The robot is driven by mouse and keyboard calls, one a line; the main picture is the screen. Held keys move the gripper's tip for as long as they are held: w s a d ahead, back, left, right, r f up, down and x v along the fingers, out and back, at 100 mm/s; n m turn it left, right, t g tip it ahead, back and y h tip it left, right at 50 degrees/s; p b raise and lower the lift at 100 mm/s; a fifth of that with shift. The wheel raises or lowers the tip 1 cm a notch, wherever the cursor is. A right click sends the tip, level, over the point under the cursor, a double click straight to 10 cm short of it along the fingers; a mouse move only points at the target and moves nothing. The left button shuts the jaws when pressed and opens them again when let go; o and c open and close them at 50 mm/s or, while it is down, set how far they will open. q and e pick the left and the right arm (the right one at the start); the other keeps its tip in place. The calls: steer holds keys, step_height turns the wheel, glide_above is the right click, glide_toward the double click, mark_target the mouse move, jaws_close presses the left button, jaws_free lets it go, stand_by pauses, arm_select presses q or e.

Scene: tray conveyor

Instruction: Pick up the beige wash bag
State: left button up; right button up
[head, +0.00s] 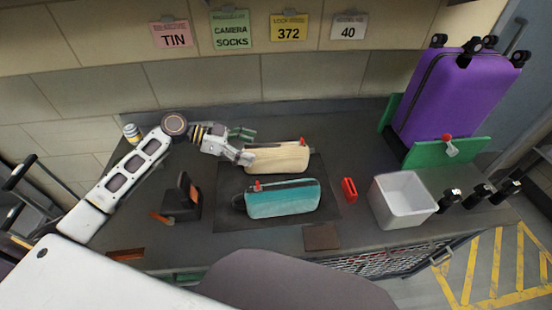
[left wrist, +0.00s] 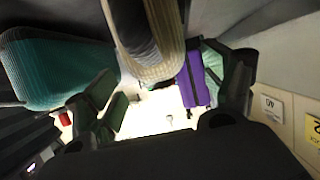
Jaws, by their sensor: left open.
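The beige wash bag (head: 280,158) lies on the dark mat (head: 228,216), with a red tab at its top right. My left gripper (head: 247,146) is open at the bag's left end, one finger beyond it and one at its near side. In the left wrist view the beige bag (left wrist: 165,52) shows between the two spread fingers of my left gripper (left wrist: 168,85); I cannot tell whether they touch it. My right gripper is not in view.
A teal wash bag (head: 283,199) lies close in front of the beige one. A red object (head: 349,189) and a white bin (head: 403,199) stand to the right. A black stand (head: 183,200) is at left, a purple suitcase (head: 455,92) at back right.

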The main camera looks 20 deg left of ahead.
mark_target(264, 150)
arm_select(q)
steer(key=shift+w+d+f, duration=0.2)
steer(key=shift+w+d, duration=0.05)
steer(key=shift+d, duration=0.3)
steer(key=shift+x, duration=1.55)
steer(key=shift+w+d+f+p, duration=0.15)
steer(key=shift+w+d+p, duration=0.05)
steer(key=shift+d+p, duration=0.15)
steer(key=shift+c, duration=0.5)
steer(key=c, duration=1.3)
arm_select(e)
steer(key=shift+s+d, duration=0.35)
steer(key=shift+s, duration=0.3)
arm_select(q)
steer(key=shift+c, duration=0.2)
